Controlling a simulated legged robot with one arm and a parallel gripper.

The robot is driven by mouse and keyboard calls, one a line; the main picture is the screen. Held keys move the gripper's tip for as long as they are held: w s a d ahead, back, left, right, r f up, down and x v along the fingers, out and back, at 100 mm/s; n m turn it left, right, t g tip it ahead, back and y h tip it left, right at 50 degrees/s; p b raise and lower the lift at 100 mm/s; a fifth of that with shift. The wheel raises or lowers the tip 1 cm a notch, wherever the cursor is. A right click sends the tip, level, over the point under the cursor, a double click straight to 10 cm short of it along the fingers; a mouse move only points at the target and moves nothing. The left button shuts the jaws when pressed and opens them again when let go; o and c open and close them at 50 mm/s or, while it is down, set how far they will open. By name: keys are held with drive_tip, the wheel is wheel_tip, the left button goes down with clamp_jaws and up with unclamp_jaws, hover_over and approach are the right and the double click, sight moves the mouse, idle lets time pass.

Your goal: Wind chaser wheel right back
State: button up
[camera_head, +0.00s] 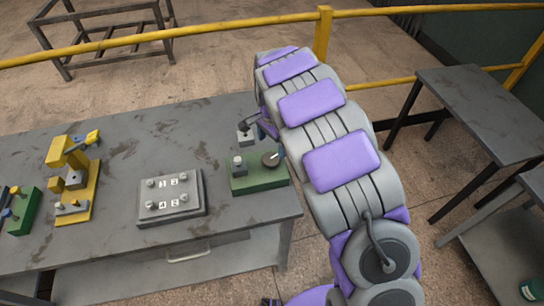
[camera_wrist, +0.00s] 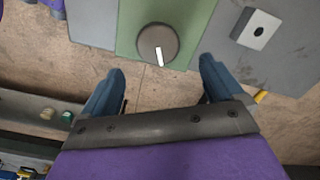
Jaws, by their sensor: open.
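The wheel looks to be the dark round dial (camera_head: 270,159) with a white mark, set on a green base (camera_head: 258,181) at the table's right end. In the wrist view the dial (camera_wrist: 158,43) lies ahead, its white mark pointing towards my gripper and slightly right. The green base (camera_wrist: 195,18) shows around it. My gripper (camera_wrist: 160,85) is open and empty, its two blue fingers apart, short of the dial and on either side of its line. In the head view my arm hides most of the gripper.
The grey table (camera_head: 115,150) also holds a grey numbered box (camera_head: 171,199) with knobs, a yellow device (camera_head: 77,172) and a green device (camera_head: 23,212) further left. A yellow rail (camera_head: 200,24) runs behind. A dark side table (camera_head: 480,100) stands at right.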

sight(272, 157)
wheel_tip(272, 157, down, 7)
drive_tip(key=shift+r+b, duration=0.1)
drive_tip(key=shift+b, duration=0.4)
drive_tip(key=shift+c, duration=0.3)
drive_tip(key=c, duration=1)
drive_tip(key=shift+r, duration=0.1)
